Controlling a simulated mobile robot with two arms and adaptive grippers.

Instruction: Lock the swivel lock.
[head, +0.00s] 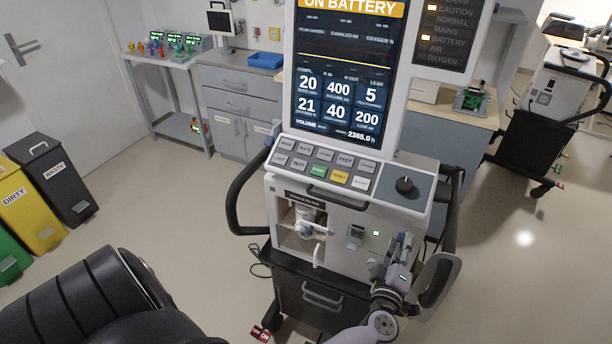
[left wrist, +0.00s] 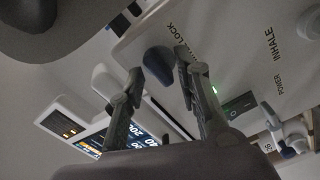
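The swivel lock is a dark blue rounded knob (left wrist: 158,61) on the ventilator's pale front panel, with a partly covered label ending in "LOCK" beside it. My left gripper (left wrist: 159,65) has its two fingers spread on either side of the knob. I cannot tell whether either finger touches it. In the head view my left gripper (head: 398,244) is at the right part of the ventilator front (head: 335,253), below the dial, and hides the knob. My right gripper is not in view.
A green light (head: 376,233) and a switch (head: 355,235) are left of the gripper. A white fitting (head: 312,229) sits in a recess farther left. A dark side handle (head: 440,280) is close on the gripper's right. The keypad (head: 325,165) and screen (head: 345,75) are above.

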